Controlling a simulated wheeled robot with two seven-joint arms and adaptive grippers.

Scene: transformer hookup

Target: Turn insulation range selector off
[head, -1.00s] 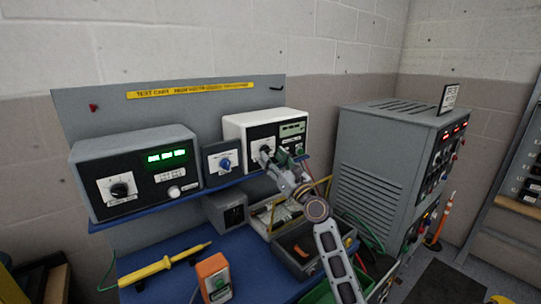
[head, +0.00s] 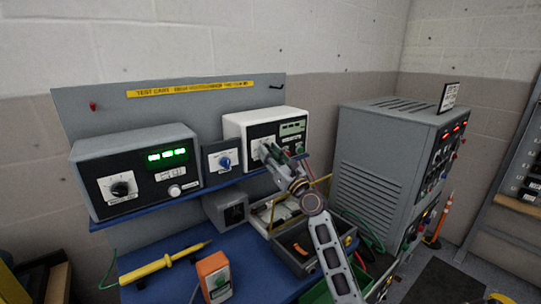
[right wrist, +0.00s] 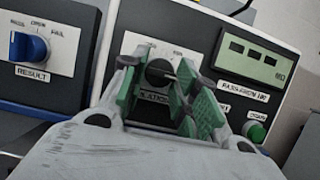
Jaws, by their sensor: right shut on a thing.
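The white insulation tester (head: 238,127) stands on the blue shelf of the test cart, its black front facing me. Its range selector is a dark round knob (right wrist: 158,72) on a white label plate in the right wrist view. My right gripper (head: 268,150) is at this knob, with its green-padded fingers (right wrist: 165,85) on either side of it, shut on it. In the head view the gripper hides most of the knob. The knob's pointer setting cannot be read clearly. My left gripper does not show.
A small box with a blue result knob (right wrist: 28,46) is just left of the tester. The tester has a grey display (right wrist: 252,60) and a green button (right wrist: 255,130). A grey meter (head: 135,165) stands further left. Bins (head: 300,250) lie below my right arm.

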